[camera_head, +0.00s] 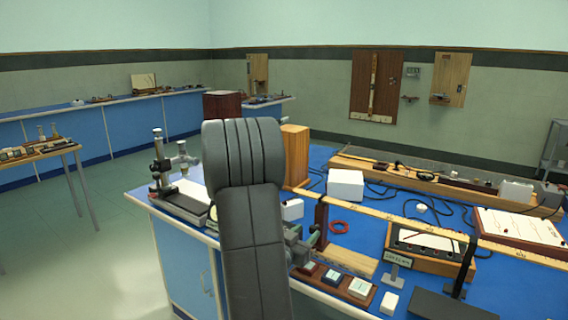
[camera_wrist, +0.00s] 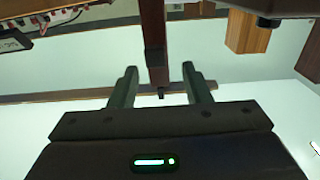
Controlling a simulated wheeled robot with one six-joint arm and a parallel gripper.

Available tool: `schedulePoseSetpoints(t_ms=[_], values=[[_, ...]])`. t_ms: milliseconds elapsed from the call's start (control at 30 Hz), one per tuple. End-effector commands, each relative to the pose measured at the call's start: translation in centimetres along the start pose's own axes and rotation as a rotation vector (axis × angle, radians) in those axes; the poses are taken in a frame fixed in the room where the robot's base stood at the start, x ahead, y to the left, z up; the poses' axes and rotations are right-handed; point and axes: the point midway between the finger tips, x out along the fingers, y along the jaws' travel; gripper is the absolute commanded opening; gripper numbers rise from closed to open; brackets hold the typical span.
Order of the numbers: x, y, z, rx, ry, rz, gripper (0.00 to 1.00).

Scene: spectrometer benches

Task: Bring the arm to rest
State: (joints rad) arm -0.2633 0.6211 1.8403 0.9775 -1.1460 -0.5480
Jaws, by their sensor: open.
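My arm (camera_head: 250,215) rises as dark grey links in the middle of the head view, in front of the blue bench (camera_head: 368,238). It hides part of the bench's near edge. My gripper (camera_wrist: 160,84) shows in the wrist view with two dark green fingers spread apart. No object is visibly held. A dark wooden post (camera_wrist: 152,35) shows in line with the gap between the fingers; I cannot tell how far beyond them it is. In the head view, part of the gripper shows beside my arm, close to a reddish-brown post (camera_head: 321,222).
A microscope-like stand (camera_head: 160,165) is left of my arm. A wooden box (camera_head: 295,155) and a white block (camera_head: 345,185) stand behind.

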Motion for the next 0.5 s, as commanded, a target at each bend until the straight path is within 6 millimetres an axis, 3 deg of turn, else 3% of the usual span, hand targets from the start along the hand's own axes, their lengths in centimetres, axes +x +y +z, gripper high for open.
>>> schedulePoseSetpoints(t_ms=[100,300,500], values=[[2.3,0.1,0.0,0.0,0.0,0.004,0.44],[4.8,0.2,0.0,-0.001,0.0,0.003,0.44],[4.6,1.2,0.0,-0.001,0.0,0.002,0.44]])
